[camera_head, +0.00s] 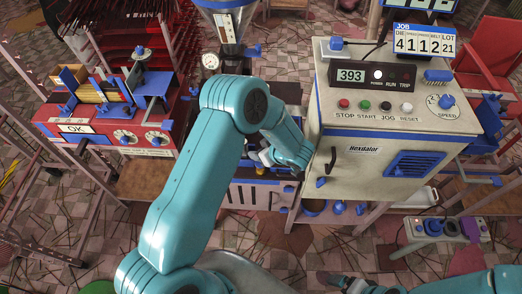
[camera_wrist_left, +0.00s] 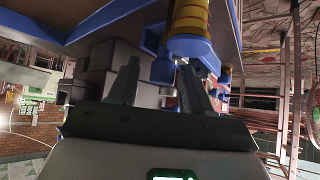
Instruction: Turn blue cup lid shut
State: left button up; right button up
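My left gripper (camera_head: 265,157) is in front of the central machine, left of the cream cabinet, and mostly hidden by my own arm. In the left wrist view my left gripper (camera_wrist_left: 165,78) has its two dark fingers spread apart. A blue fitting (camera_wrist_left: 188,46) under a brass-coloured cylinder (camera_wrist_left: 188,14) shows just beyond and between the fingertips, nearer the right finger. I cannot tell whether a finger touches it, or whether it is the blue cup lid. No cup lid shows clearly in the head view. My right gripper (camera_head: 350,284) is low at the bottom edge, partly cut off.
The cream cabinet (camera_head: 350,193) with buttons and a blue vent stands close on the right. A red machine (camera_head: 105,130) with dials is at the left. A gauge (camera_head: 210,61) and a hopper (camera_head: 225,22) rise behind my arm. Patterned floor (camera_head: 270,265) shows in front.

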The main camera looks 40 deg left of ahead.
pick_arm(q)
jog(key=shift+d, duration=0.15)
jog(key=shift+d+r, duration=0.2)
jog(key=v, duration=1.5)
jog(key=shift+d+r+b, duration=0.15)
jog(key=shift+r+b, duration=0.1)
jog(key=shift+b, duration=0.1)
jog(key=shift+f, duration=0.1)
